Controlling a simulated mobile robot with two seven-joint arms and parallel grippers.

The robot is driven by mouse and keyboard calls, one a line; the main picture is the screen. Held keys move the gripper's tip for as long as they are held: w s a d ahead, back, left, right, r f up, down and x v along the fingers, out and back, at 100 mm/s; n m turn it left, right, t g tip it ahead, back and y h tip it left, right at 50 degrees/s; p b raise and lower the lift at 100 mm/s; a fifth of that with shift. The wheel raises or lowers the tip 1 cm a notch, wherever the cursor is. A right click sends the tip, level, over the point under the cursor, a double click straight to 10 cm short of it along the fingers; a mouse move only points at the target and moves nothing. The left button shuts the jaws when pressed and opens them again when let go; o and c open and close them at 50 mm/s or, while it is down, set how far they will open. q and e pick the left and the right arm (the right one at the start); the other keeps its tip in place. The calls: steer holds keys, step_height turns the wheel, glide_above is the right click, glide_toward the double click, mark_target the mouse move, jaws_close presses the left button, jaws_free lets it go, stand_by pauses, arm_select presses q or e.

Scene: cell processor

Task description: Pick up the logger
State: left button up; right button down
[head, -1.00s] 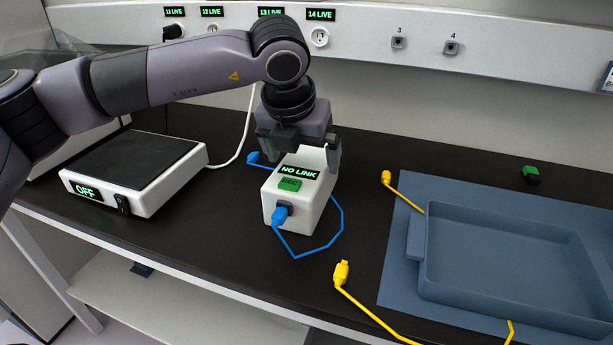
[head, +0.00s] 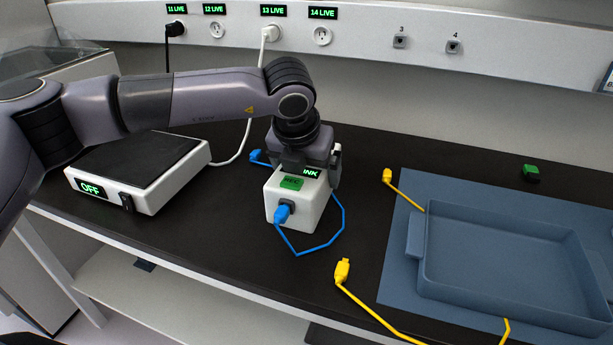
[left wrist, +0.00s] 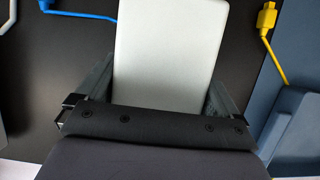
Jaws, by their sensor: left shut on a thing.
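The logger is a white box (head: 296,208) on the black bench, with a green label on its top and a display partly hidden by my gripper. A blue plug (head: 282,213) sits in the socket on its front face. The blue cable runs in a loop on the bench beside it to another blue plug (head: 256,156) behind. My left gripper (head: 305,172) is down over the logger and shut on its sides. In the left wrist view the logger's pale top (left wrist: 165,60) lies between the two fingers (left wrist: 158,92). My right gripper is not in view.
A scale-like device (head: 140,165) reading OFF stands at left. A blue tray (head: 500,300) on a blue mat (head: 398,270) lies at right. Yellow plugs (head: 342,271) and their cable lie between. A green block (head: 531,172) is at the back right. Wall sockets line the back.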

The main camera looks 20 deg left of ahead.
arm_select(q)
steer(key=shift+r, duration=0.1)
step_height(320, 180, up, 20)
stand_by(0.4)
steer(key=o, duration=0.7)
steer(key=c, duration=0.9)
